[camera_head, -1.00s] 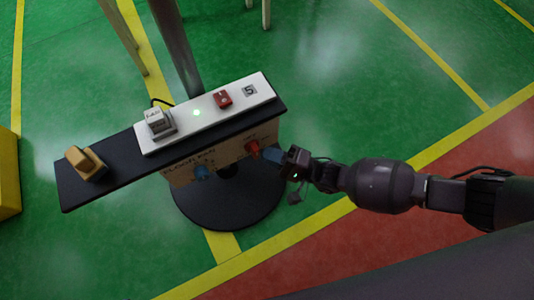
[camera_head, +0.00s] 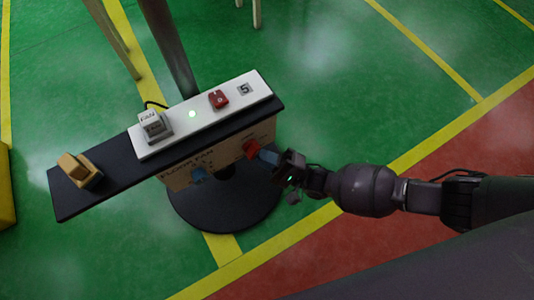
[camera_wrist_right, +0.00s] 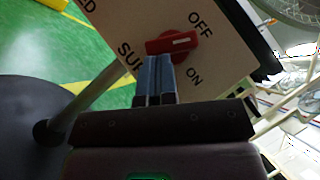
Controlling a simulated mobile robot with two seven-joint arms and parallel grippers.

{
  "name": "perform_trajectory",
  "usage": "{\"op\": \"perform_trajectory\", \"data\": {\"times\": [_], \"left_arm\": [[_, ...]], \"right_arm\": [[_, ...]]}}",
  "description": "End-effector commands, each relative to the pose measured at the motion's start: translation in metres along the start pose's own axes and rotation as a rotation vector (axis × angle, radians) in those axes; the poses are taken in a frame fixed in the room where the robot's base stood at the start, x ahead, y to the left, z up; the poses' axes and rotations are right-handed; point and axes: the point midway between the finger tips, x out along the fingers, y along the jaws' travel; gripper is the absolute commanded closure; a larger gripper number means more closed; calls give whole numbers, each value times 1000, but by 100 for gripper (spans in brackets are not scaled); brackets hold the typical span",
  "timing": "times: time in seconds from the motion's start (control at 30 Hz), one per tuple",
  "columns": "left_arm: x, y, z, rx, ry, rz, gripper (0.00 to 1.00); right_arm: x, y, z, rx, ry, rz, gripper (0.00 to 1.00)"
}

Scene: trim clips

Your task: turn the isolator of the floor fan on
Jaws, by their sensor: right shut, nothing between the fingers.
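The isolator is a red rotary knob (camera_head: 251,149) on the cream front panel (camera_head: 222,163) marked FLOOR FAN. In the right wrist view, the red knob (camera_wrist_right: 190,42) has a white mark that points right, between the printed words OFF and ON. My right gripper (camera_head: 267,156) is at the knob, its blue fingers shut with nothing between them. In the right wrist view, the fingertips (camera_wrist_right: 154,62) are against or just in front of the knob's lower left part; I cannot tell whether they touch. My left gripper is not in view.
A blue knob (camera_head: 199,175) sits on the same panel, left of the red one. On top are a FAN rocker switch (camera_head: 154,125), a lit green lamp (camera_head: 192,114), a red switch (camera_head: 218,99) and a tan block (camera_head: 80,170). A round black base (camera_head: 225,212) stands on the green floor.

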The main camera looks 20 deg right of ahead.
Motion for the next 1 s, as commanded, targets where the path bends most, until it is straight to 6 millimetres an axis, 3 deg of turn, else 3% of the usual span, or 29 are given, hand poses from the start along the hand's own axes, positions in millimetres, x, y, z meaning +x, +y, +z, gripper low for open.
{"op": "perform_trajectory", "data": {"times": [0.4, 1.0], "left_arm": [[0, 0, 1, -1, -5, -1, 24], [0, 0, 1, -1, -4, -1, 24]], "right_arm": [[7, 12, 5, 270, 1, -273, 100], [16, 21, 16, 373, 0, -373, 100]]}}
